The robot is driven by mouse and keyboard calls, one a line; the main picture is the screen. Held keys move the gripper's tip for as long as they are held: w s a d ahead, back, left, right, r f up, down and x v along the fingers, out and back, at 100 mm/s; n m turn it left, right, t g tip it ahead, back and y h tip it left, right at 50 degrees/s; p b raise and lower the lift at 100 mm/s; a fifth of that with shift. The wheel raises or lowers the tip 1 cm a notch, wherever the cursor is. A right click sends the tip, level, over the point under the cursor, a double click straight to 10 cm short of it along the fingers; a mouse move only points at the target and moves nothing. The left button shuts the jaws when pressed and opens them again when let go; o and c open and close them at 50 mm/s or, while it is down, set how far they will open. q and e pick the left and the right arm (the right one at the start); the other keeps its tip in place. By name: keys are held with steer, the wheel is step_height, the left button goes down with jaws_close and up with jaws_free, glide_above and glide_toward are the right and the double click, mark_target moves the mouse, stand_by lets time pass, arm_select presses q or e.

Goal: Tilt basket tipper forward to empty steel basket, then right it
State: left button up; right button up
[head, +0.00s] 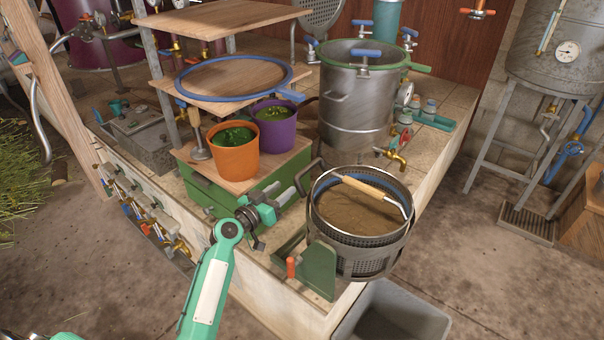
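The steel basket (345,258) stands upright in the basket tipper at the counter's front corner. It is perforated and holds brown material (350,210). The basket tipper has a grey ring cradle, a green bracket (318,268) and a red-knobbed lever (291,267). A dark bent handle (311,172) sticks out at the cradle's left. My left gripper (285,199) is left of the basket, at the lower end of that handle. Whether its fingers close around the handle is too small to tell. My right gripper is not in view.
A grey bin (436,322) stands on the floor below the basket. A wooden-handled tool (372,188) lies across the basket's top. Orange (236,164) and purple (276,138) buckets stand on a board behind my gripper. A steel still pot (355,105) stands behind the basket.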

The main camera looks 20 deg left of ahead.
mark_target(298, 177)
arm_select(q)
steer(key=p+x, duration=0.1)
steer(key=x, duration=0.8)
steer(key=shift+w+d+f, duration=0.1)
steer(key=shift+w, duration=0.1)
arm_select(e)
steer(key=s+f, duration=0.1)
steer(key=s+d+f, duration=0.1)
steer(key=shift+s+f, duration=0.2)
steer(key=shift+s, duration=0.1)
arm_select(q)
jaws_close()
